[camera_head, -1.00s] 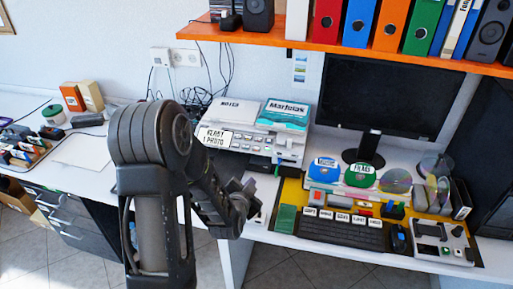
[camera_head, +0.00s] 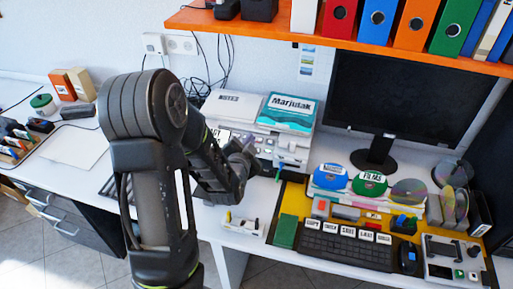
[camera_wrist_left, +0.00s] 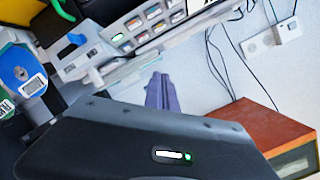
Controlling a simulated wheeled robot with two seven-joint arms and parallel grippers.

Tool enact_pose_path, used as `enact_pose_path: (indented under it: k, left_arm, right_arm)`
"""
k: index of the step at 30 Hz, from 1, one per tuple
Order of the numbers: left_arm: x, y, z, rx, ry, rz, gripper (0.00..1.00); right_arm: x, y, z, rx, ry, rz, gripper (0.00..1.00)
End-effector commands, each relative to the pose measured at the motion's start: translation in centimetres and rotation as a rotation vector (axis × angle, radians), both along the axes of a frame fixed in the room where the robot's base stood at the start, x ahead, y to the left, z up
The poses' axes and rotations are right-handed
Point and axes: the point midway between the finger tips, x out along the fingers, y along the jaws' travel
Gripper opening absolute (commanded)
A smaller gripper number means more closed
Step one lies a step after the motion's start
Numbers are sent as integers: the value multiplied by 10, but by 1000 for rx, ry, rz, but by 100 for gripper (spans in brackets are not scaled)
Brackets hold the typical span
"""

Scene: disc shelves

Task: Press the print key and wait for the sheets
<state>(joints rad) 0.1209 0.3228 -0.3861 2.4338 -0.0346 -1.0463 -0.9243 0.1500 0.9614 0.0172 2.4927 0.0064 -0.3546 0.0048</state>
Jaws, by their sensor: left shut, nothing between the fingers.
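The white printer (camera_head: 265,143) stands against the wall, with papers and a teal-covered Marjulak booklet (camera_head: 288,112) on top. Its front panel shows in the wrist view (camera_wrist_left: 150,28) with several small buttons, a lit green one and a blue knob. I cannot read which is the print key. My left gripper (camera_head: 248,150) is shut and empty in front of the printer's left part; it hides some of the front. Its fingers (camera_wrist_left: 161,92) show dark purple in the wrist view, close to the panel; contact cannot be told. No printed sheet is clearly visible coming out. My right gripper is not in view.
A black keyboard (camera_head: 345,247) with white label tabs lies on a yellow mat, with discs (camera_head: 370,184) behind it. A monitor (camera_head: 400,100) stands behind the discs. An orange shelf (camera_head: 340,47) with binders hangs above. White desk space (camera_head: 205,222) is free beside my arm.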

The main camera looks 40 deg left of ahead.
Motion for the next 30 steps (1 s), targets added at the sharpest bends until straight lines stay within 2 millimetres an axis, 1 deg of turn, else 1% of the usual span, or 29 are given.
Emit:
enact_pose_path:
  k: [5,10,14,23,24,27,30]
  left_arm:
    - [1,0,-2,0,0,0,0]
    - [4,2,-11,0,0,0,0]
    - [10,4,-24,1,0,0,0]
    - [28,10,-60,-1,1,0,0]
    - [30,11,-65,0,1,-1,0]
    - [35,12,-72,1,-1,0,0]
    - [38,13,-77,-1,0,0,0]
  right_arm:
    - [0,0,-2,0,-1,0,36]
    - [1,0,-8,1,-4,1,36]
    - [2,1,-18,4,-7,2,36]
    - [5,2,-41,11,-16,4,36]
    - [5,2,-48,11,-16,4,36]
    - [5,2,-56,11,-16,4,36]
    - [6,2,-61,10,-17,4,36]
